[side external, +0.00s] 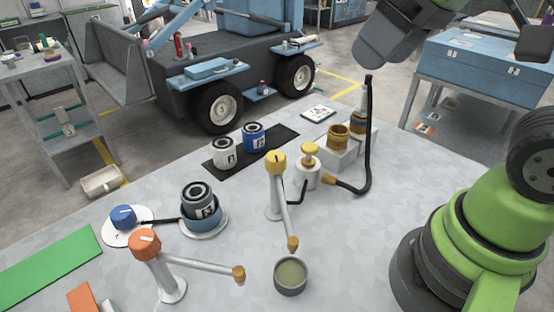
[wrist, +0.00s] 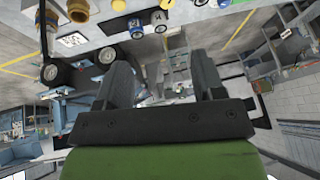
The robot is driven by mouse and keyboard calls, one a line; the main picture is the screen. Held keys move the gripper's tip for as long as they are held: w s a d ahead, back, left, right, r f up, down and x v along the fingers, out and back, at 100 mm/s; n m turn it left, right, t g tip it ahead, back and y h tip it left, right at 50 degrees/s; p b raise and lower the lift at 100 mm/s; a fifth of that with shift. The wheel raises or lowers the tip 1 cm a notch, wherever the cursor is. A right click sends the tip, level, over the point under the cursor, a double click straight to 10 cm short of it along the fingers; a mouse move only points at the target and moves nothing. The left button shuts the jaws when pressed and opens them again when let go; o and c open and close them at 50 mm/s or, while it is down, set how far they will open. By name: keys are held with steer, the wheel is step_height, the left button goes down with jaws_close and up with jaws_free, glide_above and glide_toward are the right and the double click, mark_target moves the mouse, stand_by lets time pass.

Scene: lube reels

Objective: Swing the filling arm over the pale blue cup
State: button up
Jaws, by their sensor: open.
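A yellow-capped post (side external: 275,190) carries a pale filling arm (side external: 285,220) whose brass tip stands over the rim of a grey cup (side external: 290,287) with olive contents. An orange-capped post (side external: 160,270) carries a second filling arm (side external: 205,267), pointing right, with its tip short of the grey cup. A pale blue cup-like vessel (side external: 205,225) stands on a white plate, with a dark labelled can sitting in it. My gripper is high at the upper right, only partly in view; in the wrist view its fingers (wrist: 162,80) are apart and empty.
A blue knob (side external: 122,216) links by a dark rod towards the blue vessel. White and blue cans (side external: 254,138) stand on a black mat. A black hose (side external: 368,140) rises beside brass-topped fittings (side external: 338,138). A green strip (side external: 45,268) lies front left.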

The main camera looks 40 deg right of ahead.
steer(key=w+a+f+n+g, duration=0.2)
steer(key=w+f+n+g, duration=0.1)
steer(key=w+n, duration=0.4)
steer(key=n+g+h, duration=0.2)
steer(key=n, duration=0.4)
glide_above(276, 155)
step_height(276, 155, down, 7)
steer(key=shift+r, duration=0.2)
steer(key=shift+n, duration=0.3)
step_height(276, 155, down, 10)
steer(key=shift+r, duration=0.1)
jaws_close()
